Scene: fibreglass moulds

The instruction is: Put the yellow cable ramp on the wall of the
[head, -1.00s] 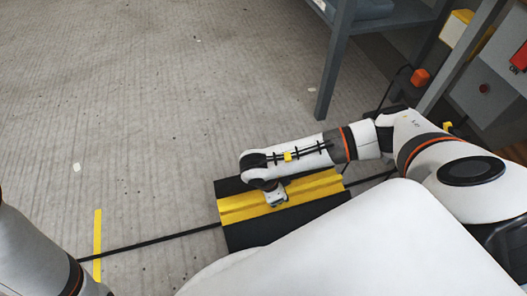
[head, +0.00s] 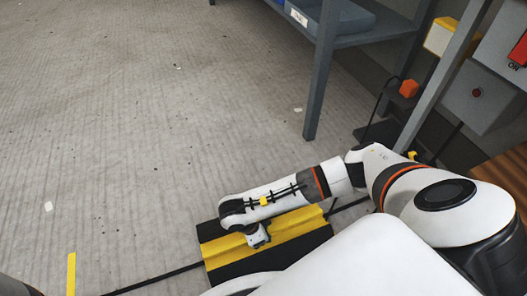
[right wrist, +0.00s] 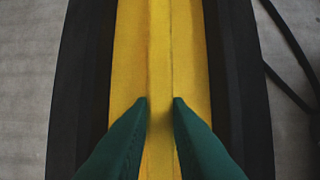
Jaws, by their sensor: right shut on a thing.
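The cable ramp (head: 295,222), a yellow strip between black sides, lies on the grey floor over a black cable. It fills the middle of the right wrist view (right wrist: 130,50). My right gripper (head: 258,241) is low over the ramp's middle. In the right wrist view its two green fingers (right wrist: 160,104) are shut on the ramp's raised yellow ridge, one on each side. My left gripper is out of view. I cannot tell whether the ramp touches the floor all along.
The cable (head: 165,279) runs out to the left past a yellow floor stripe (head: 71,272) and to the right. A grey shelf (head: 322,75) stands behind, with a blue bin (head: 340,17). A grey box (head: 484,95) with a red switch is at right.

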